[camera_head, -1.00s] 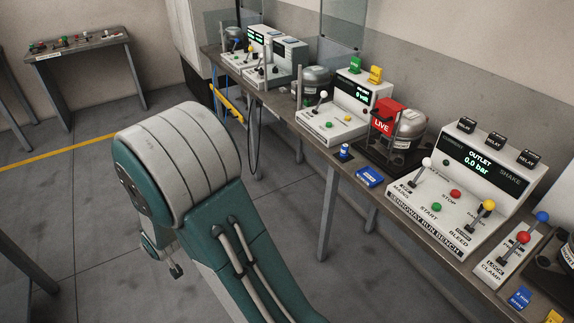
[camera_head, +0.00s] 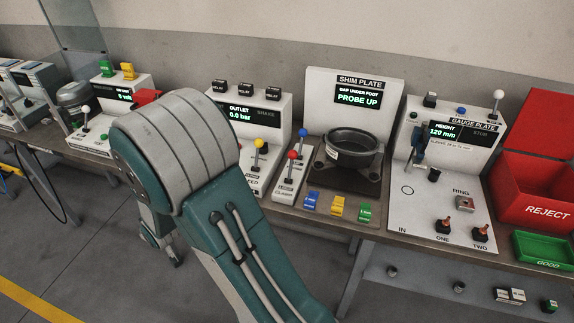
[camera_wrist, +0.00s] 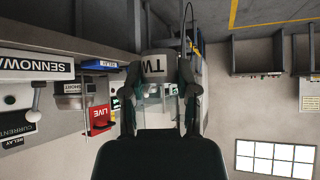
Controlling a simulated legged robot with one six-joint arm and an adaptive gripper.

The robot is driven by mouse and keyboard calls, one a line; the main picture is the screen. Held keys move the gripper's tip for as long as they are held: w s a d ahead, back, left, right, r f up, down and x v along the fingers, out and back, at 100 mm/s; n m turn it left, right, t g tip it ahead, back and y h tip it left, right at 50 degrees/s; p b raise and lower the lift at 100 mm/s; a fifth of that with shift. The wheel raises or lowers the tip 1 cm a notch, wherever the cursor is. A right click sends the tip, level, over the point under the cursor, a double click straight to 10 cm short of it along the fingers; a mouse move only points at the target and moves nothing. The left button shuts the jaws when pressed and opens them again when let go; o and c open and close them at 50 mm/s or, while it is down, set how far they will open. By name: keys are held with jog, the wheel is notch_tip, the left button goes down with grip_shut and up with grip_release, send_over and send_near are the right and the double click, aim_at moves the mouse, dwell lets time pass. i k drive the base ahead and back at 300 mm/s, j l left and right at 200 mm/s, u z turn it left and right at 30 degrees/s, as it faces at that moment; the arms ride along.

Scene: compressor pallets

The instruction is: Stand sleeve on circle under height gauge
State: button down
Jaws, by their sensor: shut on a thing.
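In the wrist view my gripper (camera_wrist: 158,72) is shut on a pale piece (camera_wrist: 156,67), which I take to be the sleeve. The circle (camera_head: 407,190) is a thin ring outline on the left of the white gauge plate (camera_head: 425,215). The height gauge (camera_head: 418,148) stands above and behind it, under a display reading 120 mm. The circle looks bare. My gripper is away from the gauge plate.
A small dark cylinder (camera_head: 434,175) stands right of the circle. Brown-topped pieces stand by the labels ONE (camera_head: 443,226) and TWO (camera_head: 481,233). The shim plate station (camera_head: 350,155) is to the left; the red reject bin (camera_head: 545,185) and green tray (camera_head: 543,248) are to the right.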

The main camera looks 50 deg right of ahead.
aim_at(410, 189)
jog(key=k+l+z, duration=0.2)
jog(key=z, duration=0.3)
jog(key=k+l+z, duration=0.1)
jog(key=l+z, duration=0.35)
